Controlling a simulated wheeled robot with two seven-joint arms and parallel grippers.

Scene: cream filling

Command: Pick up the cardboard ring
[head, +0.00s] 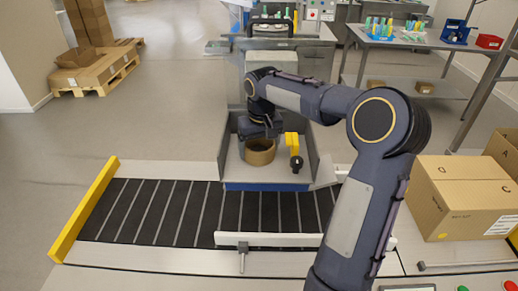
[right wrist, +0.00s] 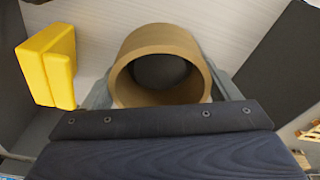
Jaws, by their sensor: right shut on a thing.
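The cardboard ring (head: 260,154) is a short brown tube in the tray at the far side of the conveyor. In the right wrist view the ring (right wrist: 160,38) shows its open end, with the grey fingers at its two sides. My right gripper (head: 262,136) reaches down over the tray and is shut on the ring. Whether the ring touches the tray floor I cannot tell. My left gripper is not in view.
A yellow block (head: 292,141) on a dark knob stands just right of the ring. The tray has grey side walls (head: 225,150). The striped conveyor (head: 160,212) in front is empty. Cardboard boxes (head: 460,200) stand at the right.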

